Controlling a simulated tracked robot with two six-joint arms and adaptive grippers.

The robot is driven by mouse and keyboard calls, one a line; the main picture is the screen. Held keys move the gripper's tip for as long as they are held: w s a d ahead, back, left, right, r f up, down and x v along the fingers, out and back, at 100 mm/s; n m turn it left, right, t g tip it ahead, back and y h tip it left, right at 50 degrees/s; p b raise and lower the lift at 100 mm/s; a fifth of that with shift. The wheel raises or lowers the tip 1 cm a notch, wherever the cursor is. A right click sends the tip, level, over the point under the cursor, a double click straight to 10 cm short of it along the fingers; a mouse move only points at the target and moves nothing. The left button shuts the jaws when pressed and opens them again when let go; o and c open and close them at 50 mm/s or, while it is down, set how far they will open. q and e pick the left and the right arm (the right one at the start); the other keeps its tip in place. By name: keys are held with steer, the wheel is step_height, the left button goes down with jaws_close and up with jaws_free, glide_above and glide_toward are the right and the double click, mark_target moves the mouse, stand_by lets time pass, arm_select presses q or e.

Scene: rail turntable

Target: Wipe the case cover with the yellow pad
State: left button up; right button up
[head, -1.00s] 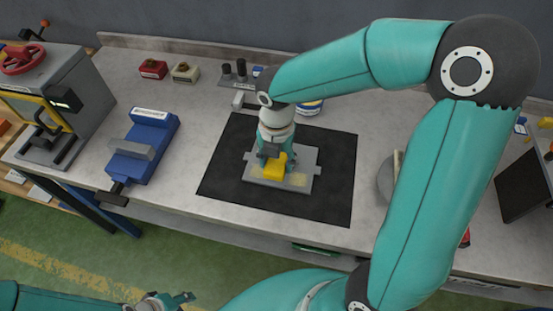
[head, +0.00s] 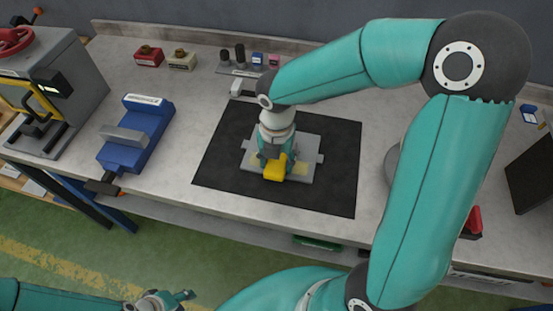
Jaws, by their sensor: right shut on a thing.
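The case cover (head: 306,158) is a flat grey plate with side tabs, lying on a black mat (head: 335,190). Yellowish patches show on its surface to the left and right of the pad. My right gripper (head: 274,160) points down over the cover's middle and is shut on the yellow pad (head: 275,171). The pad is at the cover's front part and appears to touch it; the contact itself is hidden. The gripper hides part of the cover. My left gripper (head: 181,299) is at the bottom edge, in front of the bench and away from the cover; its jaw opening is unclear.
A blue vise (head: 140,140) stands left of the mat, with a grey machine (head: 75,80) beyond it. Red (head: 148,56) and beige (head: 182,61) blocks and a small rack (head: 240,68) stand at the back. My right arm covers much of the bench's right side.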

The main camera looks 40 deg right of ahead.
mark_target(253, 165)
steer(key=shift+f+b, duration=0.35)
steer(key=shift+f, duration=0.15)
stand_by(0.4)
steer(key=shift+w+a+r+p, duration=0.15)
steer(key=shift+w+a+p, duration=0.25)
steer(key=shift+w+a, duration=0.65)
steer(key=shift+w, duration=0.15)
steer(key=shift+w+a+p, duration=0.5)
steer(key=shift+w+a, duration=0.5)
steer(key=shift+w, duration=0.2)
steer(key=shift+s, duration=0.1)
steer(key=shift+s+d+f, duration=0.25)
steer(key=shift+s+d, duration=0.8)
steer(key=shift+s, duration=0.15)
